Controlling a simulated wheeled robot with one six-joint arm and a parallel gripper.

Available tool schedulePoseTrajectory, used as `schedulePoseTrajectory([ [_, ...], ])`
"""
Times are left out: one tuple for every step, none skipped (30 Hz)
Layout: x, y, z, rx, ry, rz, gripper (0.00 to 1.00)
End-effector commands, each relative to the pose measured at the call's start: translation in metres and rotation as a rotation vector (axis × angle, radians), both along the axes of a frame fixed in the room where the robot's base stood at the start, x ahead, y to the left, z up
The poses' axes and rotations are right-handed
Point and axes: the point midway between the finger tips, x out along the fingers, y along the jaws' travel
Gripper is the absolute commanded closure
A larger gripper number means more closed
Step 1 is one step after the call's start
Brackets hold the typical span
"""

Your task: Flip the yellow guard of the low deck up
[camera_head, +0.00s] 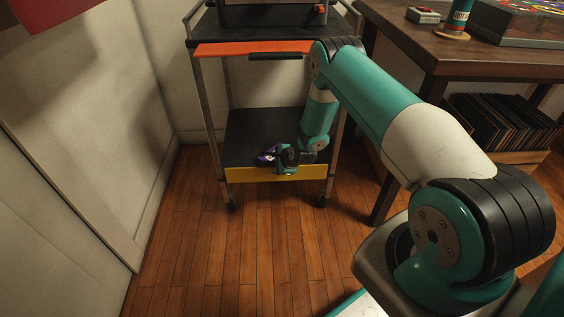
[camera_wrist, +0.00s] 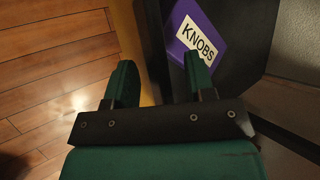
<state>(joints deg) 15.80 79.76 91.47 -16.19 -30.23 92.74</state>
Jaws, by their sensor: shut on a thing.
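The yellow guard (camera_head: 310,173) runs along the front edge of the cart's black low deck (camera_head: 270,120). Its broad face is toward me in the head view; its exact tilt is hard to tell. My gripper (camera_head: 283,166) is at the middle of the guard, pointing down, and covers part of it. In the wrist view my gripper (camera_wrist: 160,85) has a finger on either side of a dark bar beside the yellow strip (camera_wrist: 127,40), and it is shut on the guard there. The gripped part is mostly hidden by the fingers.
A purple box labelled KNOBS (camera_wrist: 203,45) lies on the low deck close behind one finger. An orange guard (camera_head: 225,49) with a black handle is at the upper deck above. A wooden table (camera_head: 430,50) stands right, with records (camera_head: 500,120) below. The floor in front is clear.

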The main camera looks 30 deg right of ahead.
Motion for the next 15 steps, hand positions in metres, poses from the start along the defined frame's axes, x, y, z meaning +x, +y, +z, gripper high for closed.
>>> schedulePoseTrajectory([
  [0.005, -0.005, 0.01, -0.011, -0.02, -0.005, 0.62],
  [0.003, -0.006, 0.012, -0.011, -0.021, -0.006, 0.62],
  [0.0, -0.006, 0.017, -0.01, -0.02, -0.007, 0.62],
  [-0.003, -0.006, 0.021, -0.01, -0.019, -0.006, 0.62],
  [-0.007, -0.006, 0.025, -0.01, -0.019, -0.006, 0.62],
  [-0.012, -0.006, 0.032, -0.009, -0.018, -0.006, 0.62],
  [-0.018, -0.006, 0.037, -0.007, -0.014, -0.006, 0.62],
  [-0.023, -0.006, 0.043, -0.007, -0.015, -0.005, 0.62],
  [-0.03, -0.007, 0.05, -0.005, -0.012, -0.005, 0.62],
  [-0.036, -0.007, 0.055, -0.005, -0.01, -0.005, 0.62],
  [-0.042, -0.007, 0.061, -0.004, -0.01, -0.006, 0.62],
  [-0.05, -0.007, 0.068, -0.003, -0.007, -0.005, 0.62],
  [-0.055, -0.008, 0.074, -0.002, -0.006, -0.005, 0.62],
  [-0.061, -0.008, 0.079, -0.002, -0.006, -0.005, 0.62],
  [-0.068, -0.008, 0.086, -0.001, -0.004, -0.005, 0.62],
])
